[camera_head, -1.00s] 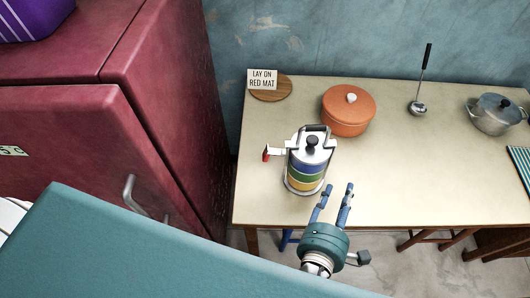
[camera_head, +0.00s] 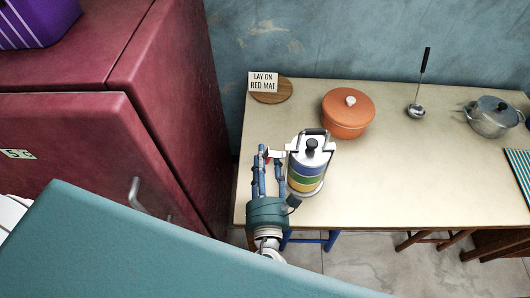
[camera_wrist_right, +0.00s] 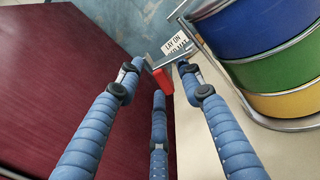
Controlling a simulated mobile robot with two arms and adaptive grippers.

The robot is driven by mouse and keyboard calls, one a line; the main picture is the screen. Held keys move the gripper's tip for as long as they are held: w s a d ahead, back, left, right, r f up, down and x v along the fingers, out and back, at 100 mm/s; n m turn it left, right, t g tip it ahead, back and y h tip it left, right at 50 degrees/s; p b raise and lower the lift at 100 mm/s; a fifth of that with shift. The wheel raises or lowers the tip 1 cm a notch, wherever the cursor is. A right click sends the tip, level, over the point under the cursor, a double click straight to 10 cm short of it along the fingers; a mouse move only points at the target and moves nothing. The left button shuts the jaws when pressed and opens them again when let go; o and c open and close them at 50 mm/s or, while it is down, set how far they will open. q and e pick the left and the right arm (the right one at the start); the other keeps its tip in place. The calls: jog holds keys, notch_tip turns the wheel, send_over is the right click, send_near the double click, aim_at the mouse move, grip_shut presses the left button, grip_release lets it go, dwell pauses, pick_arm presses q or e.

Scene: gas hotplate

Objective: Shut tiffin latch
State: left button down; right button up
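The tiffin (camera_head: 306,178) stands upright on the table, a steel carrier with blue, green and yellow tiers, a black knob and a handle on top. Its latch (camera_head: 278,154) is a metal strip sticking out to the left near the top, with a red end. In the right wrist view the red end (camera_wrist_right: 162,78) lies between my fingertips, and the tiers (camera_wrist_right: 270,55) are at the right. My right gripper (camera_head: 269,156) is open at the tiffin's left side, its fingers on either side of the red end. I cannot tell whether they touch it. My left gripper is not in view.
On the table (camera_head: 400,180) are an orange lidded pot (camera_head: 347,118), a ladle (camera_head: 418,105), a steel pot (camera_head: 492,120) and a round board (camera_head: 272,94) with a sign (camera_head: 262,82). A dark red cabinet (camera_head: 180,100) stands close on the left. The table's front middle is clear.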

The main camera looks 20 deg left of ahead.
jog(key=shift+w+a, duration=0.2)
jog(key=shift+w, duration=0.5)
grip_shut()
